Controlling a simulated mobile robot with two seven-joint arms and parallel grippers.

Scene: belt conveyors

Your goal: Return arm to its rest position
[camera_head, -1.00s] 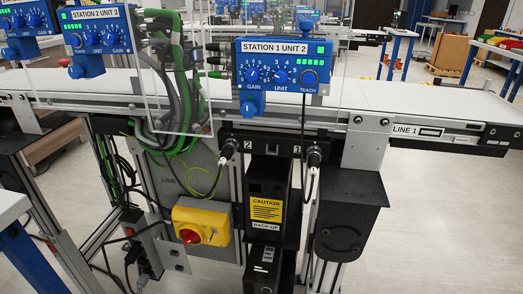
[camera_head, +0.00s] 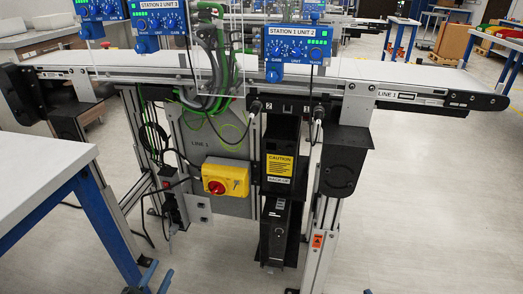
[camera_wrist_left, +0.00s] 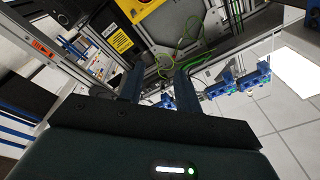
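The gripper touches nothing that I can see. A tiny blue piece at the bottom edge, right of centre in the head view, may be my right gripper (camera_head: 367,291). Too little of it shows to tell its state. The rest of both arms is out of the head view.
A white table (camera_head: 40,170) with blue legs stands at the left. The conveyor (camera_head: 400,75) crosses ahead, with a yellow switch box (camera_head: 226,178), a black caution-labelled unit (camera_head: 279,168) and hanging cables (camera_head: 205,80) beneath or before it. The floor at the right (camera_head: 430,210) is clear.

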